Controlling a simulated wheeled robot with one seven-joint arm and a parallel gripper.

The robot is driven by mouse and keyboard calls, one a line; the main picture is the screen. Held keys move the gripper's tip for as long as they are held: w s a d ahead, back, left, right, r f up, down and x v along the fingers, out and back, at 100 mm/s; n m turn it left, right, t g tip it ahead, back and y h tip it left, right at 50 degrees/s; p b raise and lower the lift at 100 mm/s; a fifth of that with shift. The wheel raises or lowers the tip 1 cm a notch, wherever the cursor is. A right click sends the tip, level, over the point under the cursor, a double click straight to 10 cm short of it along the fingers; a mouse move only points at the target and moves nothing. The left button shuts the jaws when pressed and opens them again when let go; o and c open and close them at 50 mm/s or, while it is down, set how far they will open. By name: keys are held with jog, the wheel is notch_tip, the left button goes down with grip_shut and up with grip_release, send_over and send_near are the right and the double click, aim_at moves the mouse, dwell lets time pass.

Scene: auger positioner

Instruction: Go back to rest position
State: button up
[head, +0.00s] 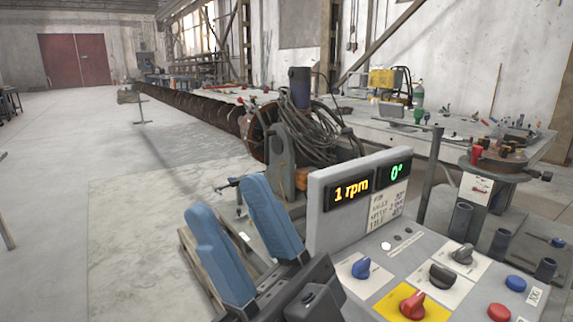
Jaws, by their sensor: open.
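My gripper (228,201) is in the lower middle of the head view, with two blue fingers spread apart and nothing between them. It is just left of the grey control panel (340,240), and its dark body overlaps the panel's lower left. I cannot tell whether it touches the panel. The panel's display (370,180) reads "1 rpm" in yellow and "0°" in green. On the panel are a blue knob (361,267), a red knob (412,304) on a yellow plate, a black knob (441,275) and a grey knob (462,253).
A long auger (195,106) runs back to the left behind the panel, near a machine draped with cables (318,130). A cluttered workbench (385,125) stands at the right. A wooden pallet (203,262) lies behind my gripper. The floor at left is mostly clear.

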jog(key=s+d+f+m+t+h, duration=0.4)
jog(key=d+f+m+t+h, duration=0.15)
jog(key=f+m+h, duration=0.5)
jog(key=s+d+f+m+t+h, duration=0.4)
jog(key=d+f+m+h, duration=0.35)
jog(key=h, duration=0.65)
jog(key=s+d+f+n+g+h, duration=0.1)
jog(key=s+d+f+g, duration=0.3)
jog(key=s, duration=0.5)
jog(key=s+d+f+n+g+h, duration=0.1)
jog(key=s+d+f+n+g, duration=0.1)
jog(key=s+d+f+g, duration=0.3)
jog(key=s+d, duration=0.3)
jog(key=s, duration=0.1)
